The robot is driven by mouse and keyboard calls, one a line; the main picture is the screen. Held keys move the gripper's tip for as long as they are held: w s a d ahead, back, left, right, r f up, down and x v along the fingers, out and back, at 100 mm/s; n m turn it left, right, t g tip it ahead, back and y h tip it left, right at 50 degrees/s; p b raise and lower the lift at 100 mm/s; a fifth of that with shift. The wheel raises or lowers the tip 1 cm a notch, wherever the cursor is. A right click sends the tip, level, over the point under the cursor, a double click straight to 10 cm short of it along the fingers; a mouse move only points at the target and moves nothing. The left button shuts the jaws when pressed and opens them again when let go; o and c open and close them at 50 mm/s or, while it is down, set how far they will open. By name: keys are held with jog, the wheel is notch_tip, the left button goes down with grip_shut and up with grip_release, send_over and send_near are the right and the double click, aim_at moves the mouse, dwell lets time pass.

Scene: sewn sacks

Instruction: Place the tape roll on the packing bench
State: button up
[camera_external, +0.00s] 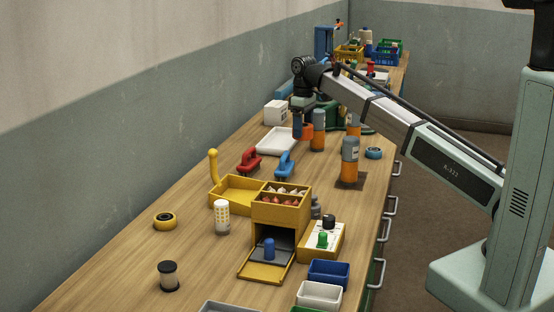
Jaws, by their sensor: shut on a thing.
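My gripper (299,117) hangs fingers-down over the middle of the long wooden bench (115,275). It is shut on a small orange ring-like thing, which looks like a tape roll (307,131), partly hidden by the fingers. The orange roll seems to be above the bench top, close to a grey and orange bottle; I cannot tell whether they touch. A yellow and black roll (164,221) lies flat on the near left of the bench. A blue roll (373,153) lies near the right edge.
Grey and orange bottles (349,160) stand right of my gripper. A white tray (278,141), red and blue clamp-like tools (285,165) and a yellow dispenser box (281,210) are nearby. A dark spool (168,276) stands at the front left. The near left bench is mostly clear.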

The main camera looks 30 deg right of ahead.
jog(key=w+d+m, duration=0.1)
jog(key=d+m, duration=0.4)
jog(key=d, duration=2.8)
jog(key=shift+f, duration=4.85)
jog(key=shift+f, duration=0.1)
jog(key=o, duration=1.1)
jog(key=shift+c, duration=0.2)
notch_tip(320, 180, up, 12)
